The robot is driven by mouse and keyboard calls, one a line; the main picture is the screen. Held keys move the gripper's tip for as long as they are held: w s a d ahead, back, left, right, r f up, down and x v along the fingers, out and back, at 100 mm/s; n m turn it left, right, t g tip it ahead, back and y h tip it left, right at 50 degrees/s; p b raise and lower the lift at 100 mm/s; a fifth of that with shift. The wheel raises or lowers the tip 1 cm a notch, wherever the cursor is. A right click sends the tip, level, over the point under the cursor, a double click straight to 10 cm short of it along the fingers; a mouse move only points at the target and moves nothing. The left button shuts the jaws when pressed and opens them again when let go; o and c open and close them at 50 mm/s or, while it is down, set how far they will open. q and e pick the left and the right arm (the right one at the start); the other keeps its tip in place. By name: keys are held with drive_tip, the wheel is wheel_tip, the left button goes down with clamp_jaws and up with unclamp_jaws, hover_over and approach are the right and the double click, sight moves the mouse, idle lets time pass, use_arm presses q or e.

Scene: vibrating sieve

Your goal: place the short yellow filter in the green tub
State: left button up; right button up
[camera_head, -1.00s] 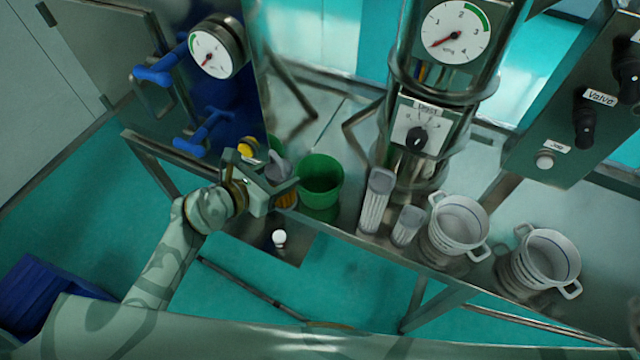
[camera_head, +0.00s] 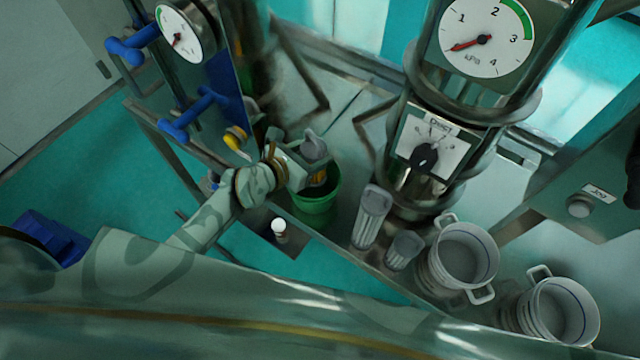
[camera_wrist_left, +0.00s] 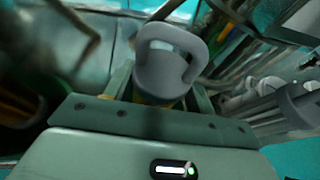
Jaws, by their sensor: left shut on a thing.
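The short yellow filter has a grey looped cap (camera_head: 313,146) and a yellow body (camera_head: 319,178). My left gripper (camera_head: 312,168) is shut on it and holds it over the green tub (camera_head: 317,208), near the rim. In the left wrist view the grey cap (camera_wrist_left: 170,62) stands between the fingers, with a little yellow under it. The gripper hides part of the tub's opening, so I cannot tell how far the filter reaches inside. My right gripper is not in view.
Two clear-grey filters (camera_head: 371,216) (camera_head: 405,249) stand right of the tub. White handled sieve pans (camera_head: 465,252) (camera_head: 560,310) stand farther right. A steel column with a gauge (camera_head: 483,38) rises behind. A panel with blue handles (camera_head: 195,112) is at left.

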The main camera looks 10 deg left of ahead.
use_arm(q)
wheel_tip(320, 180, down, 8)
drive_tip(key=b, duration=0.3)
drive_tip(key=shift+f, duration=0.4)
drive_tip(key=shift+f, duration=0.1)
drive_tip(key=o, duration=1.1)
drive_tip(key=shift+c, duration=0.2)
